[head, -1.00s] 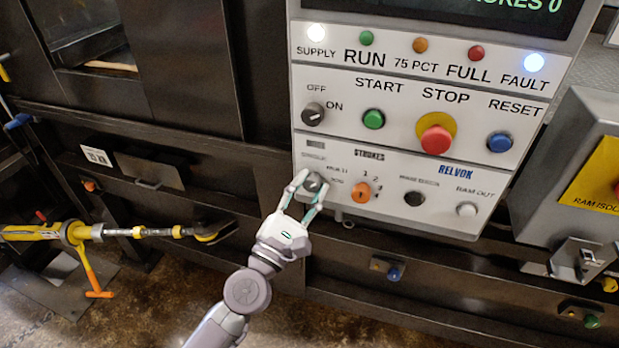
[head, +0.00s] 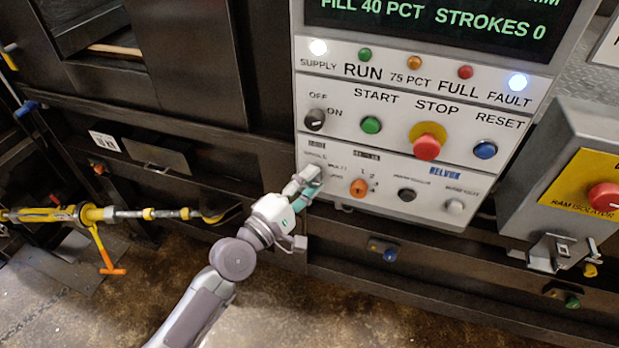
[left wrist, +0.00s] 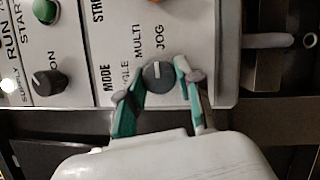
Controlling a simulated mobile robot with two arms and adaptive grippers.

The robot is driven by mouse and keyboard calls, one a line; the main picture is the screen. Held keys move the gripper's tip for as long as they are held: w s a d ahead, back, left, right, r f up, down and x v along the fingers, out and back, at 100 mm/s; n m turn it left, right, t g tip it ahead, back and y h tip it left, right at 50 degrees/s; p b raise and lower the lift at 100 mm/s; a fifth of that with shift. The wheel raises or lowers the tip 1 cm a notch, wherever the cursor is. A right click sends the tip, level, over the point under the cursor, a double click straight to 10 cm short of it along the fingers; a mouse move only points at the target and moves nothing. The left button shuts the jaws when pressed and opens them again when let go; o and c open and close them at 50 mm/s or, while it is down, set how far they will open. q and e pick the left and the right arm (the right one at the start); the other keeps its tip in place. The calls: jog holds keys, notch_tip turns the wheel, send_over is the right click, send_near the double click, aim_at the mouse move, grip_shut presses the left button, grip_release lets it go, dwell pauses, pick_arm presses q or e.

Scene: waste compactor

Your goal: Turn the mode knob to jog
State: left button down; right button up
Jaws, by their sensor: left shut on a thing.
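The mode knob (left wrist: 158,77) is a dark grey round knob with a light pointer line, between my left gripper's fingers in the left wrist view. The line points up in that view, toward the JOG label (left wrist: 160,38); MULTI is just left of it. My left gripper (head: 307,182) (left wrist: 158,88) is shut on the knob, with a finger on either side. In the head view the gripper hides the knob at the lower left of the control panel (head: 330,150). My right gripper is not in view.
On the panel nearby are the orange strokes knob (head: 359,187), black off/on knob (head: 314,119), green start button (head: 371,125) and red stop button (head: 427,142). A yellow bar tool (head: 90,214) is at left. A grey box with red isolator knob (head: 604,196) stands at right.

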pick_arm(q)
jog(key=shift+m, duration=0.4)
jog(key=c, duration=0.8)
grip_release()
jog(key=shift+s, duration=0.1)
jog(key=v, duration=1.2)
jog(key=shift+r, duration=0.25)
